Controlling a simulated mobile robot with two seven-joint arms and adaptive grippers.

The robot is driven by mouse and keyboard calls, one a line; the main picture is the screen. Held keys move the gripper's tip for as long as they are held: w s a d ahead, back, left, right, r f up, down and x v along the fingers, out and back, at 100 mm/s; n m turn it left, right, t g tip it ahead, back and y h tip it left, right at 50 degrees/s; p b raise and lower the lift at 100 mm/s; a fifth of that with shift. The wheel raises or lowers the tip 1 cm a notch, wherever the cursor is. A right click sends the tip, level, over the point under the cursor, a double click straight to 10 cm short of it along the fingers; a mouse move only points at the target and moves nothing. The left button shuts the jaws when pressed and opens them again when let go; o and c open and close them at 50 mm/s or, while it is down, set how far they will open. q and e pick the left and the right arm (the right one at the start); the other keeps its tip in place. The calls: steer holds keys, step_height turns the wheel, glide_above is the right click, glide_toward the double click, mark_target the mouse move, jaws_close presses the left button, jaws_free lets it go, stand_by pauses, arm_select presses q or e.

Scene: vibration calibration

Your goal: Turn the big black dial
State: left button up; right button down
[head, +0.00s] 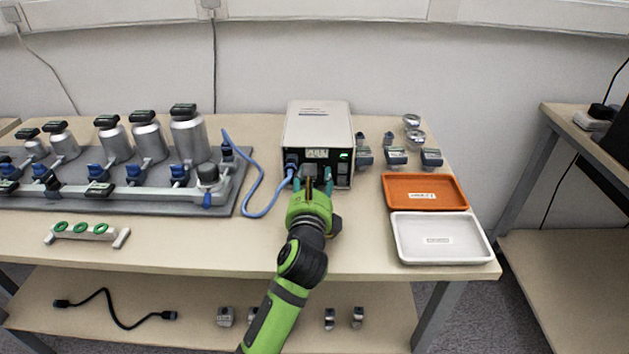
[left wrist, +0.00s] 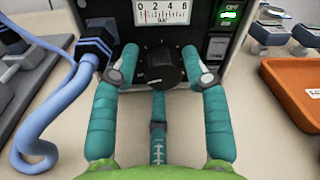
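The big black dial (left wrist: 162,68) is on the front of a white and black box (head: 318,125), below a small white scale marked 0 to 6. My left gripper (head: 312,184) reaches the box front from below. The left fingertip is beside the dial with a small gap. The right fingertip is very close to the dial's right side; I cannot tell whether it touches. The fingers are apart and not closed on it. In the head view the gripper hides most of the dial. My right gripper is not in view.
A blue cable (head: 262,208) plugs into the box left of the dial. A green-lit switch (left wrist: 229,16) is right of it. An orange tray (head: 397,204) and a white tray (head: 478,243) are at right. A grey rack (head: 229,190) with metal canisters is at left.

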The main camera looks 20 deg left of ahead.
arm_select(q)
steer(key=shift+d, duration=0.1)
steer(key=shift+s+f, duration=0.1)
steer(key=shift+s, duration=0.1)
steer(key=v, duration=1.1)
steer(key=shift+s, duration=0.35)
